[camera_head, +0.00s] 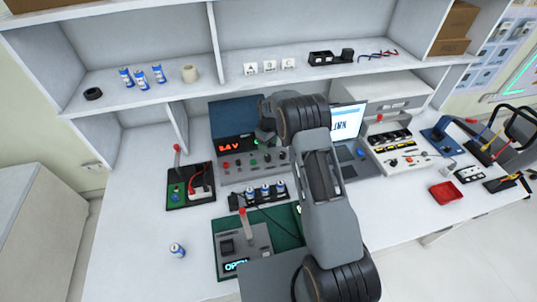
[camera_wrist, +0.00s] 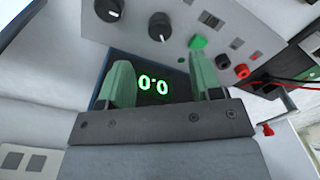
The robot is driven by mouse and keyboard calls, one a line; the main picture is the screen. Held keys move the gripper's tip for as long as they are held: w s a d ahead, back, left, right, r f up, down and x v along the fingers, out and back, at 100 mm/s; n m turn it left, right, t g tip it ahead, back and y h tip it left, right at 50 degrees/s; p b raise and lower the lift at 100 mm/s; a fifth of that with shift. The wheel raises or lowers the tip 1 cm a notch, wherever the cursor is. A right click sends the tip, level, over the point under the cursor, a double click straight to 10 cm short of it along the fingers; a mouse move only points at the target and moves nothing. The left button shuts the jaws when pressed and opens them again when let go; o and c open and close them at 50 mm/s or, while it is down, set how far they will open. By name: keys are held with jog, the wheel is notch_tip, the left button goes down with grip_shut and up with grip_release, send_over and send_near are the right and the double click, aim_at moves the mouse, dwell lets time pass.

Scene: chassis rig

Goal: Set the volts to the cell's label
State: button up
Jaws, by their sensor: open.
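The supply unit (camera_head: 231,170) stands at the back of the bench, with a row of knobs and buttons. Its red display (camera_head: 236,144) seems to read 3.4 V. In the wrist view, two black knobs with white marks (camera_wrist: 108,9) (camera_wrist: 160,26) sit beyond my gripper (camera_wrist: 162,75). My gripper is open and empty, with a green 0.0 readout (camera_wrist: 153,86) visible between its fingers. Blue-and-white cells stand in a black holder (camera_head: 262,201), and a single cell (camera_head: 177,250) stands at front left. Its label is too small to read. My arm hides part of the supply.
A green board with a red-handled lever (camera_head: 244,224) and an OPEN display lies in front. Another lever board (camera_head: 190,186) stands left. A laptop (camera_head: 346,124) is right of my arm. A red tray (camera_head: 445,193) lies at right. The front left bench is mostly clear.

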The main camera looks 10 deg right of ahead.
aim_at(268, 156)
notch_tip(268, 156, down, 8)
jog(key=shift+r+p, duration=0.1)
jog(key=shift+p, duration=0.6)
jog(key=c, duration=0.9)
jog(key=shift+m+b, duration=0.3)
jog(key=shift+b, duration=0.2)
